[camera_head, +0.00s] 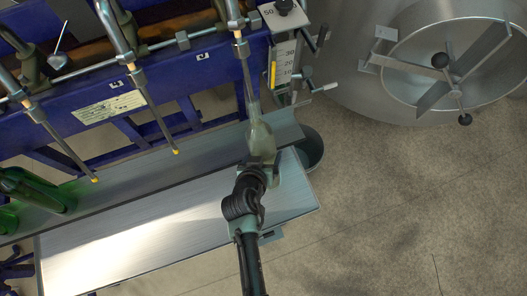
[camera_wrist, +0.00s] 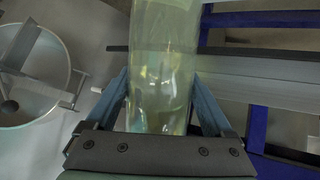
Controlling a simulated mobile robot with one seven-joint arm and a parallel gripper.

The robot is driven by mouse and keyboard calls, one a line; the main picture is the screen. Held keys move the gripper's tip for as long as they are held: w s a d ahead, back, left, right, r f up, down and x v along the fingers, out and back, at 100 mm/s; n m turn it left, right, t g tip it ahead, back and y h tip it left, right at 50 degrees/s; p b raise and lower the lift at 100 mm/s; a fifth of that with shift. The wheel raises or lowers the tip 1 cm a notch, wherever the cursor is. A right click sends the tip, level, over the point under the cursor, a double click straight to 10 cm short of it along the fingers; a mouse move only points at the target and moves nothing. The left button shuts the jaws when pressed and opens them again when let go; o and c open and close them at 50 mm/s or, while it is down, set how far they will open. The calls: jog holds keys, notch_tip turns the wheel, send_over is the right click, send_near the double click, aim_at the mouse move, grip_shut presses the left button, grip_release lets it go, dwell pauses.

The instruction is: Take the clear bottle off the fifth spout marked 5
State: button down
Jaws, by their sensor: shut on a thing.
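The clear bottle (camera_head: 261,138) is pale yellow-green and see-through, tilted along the line of the rightmost spout (camera_head: 243,55). Its neck meets the lower part of that spout's metal tube; the tube's tip is not distinct, so I cannot tell how far it reaches inside. My gripper (camera_head: 262,165) is shut on the bottle's lower body. In the wrist view the bottle (camera_wrist: 163,55) stands between the two fingers of my gripper (camera_wrist: 160,85), with pale liquid or reflections showing in it. I cannot read a number 5 on the spout.
Two more spouts (camera_head: 150,110) (camera_head: 68,148) with yellow tips hang bare to the left. Green bottles (camera_head: 32,188) lie at the far left. A metal tray (camera_head: 130,245) is below. A steel tank (camera_head: 400,90) stands right; the floor at lower right is clear.

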jog(key=shift+s+d+f+b, duration=0.2)
jog(key=shift+s+f+b, duration=0.45)
jog(key=shift+f+b, duration=0.7)
jog(key=shift+s+d+f+b, duration=0.25)
jog(key=shift+s+f+b, duration=0.35)
jog(key=shift+f+b, duration=0.75)
jog(key=shift+s+d+f+b, duration=0.2)
jog(key=shift+s+f+b, duration=0.55)
jog(key=shift+f, duration=1.05)
jog(key=shift+s+d+r+p, duration=0.25)
jog(key=shift+s+r+p, duration=0.2)
jog(key=shift+s, duration=0.2)
jog(key=shift+s+d+r+p, duration=0.2)
jog(key=shift+s+d+p, duration=0.15)
jog(key=shift+s, duration=0.5)
jog(key=shift+s+d+r+p, duration=0.25)
jog(key=shift+s+p, duration=0.15)
jog(key=shift+s, duration=0.5)
jog(key=shift+s+d+r+p, duration=0.25)
jog(key=shift+s+p, duration=0.15)
jog(key=shift+s, duration=0.45)
jog(key=shift+w, duration=0.1)
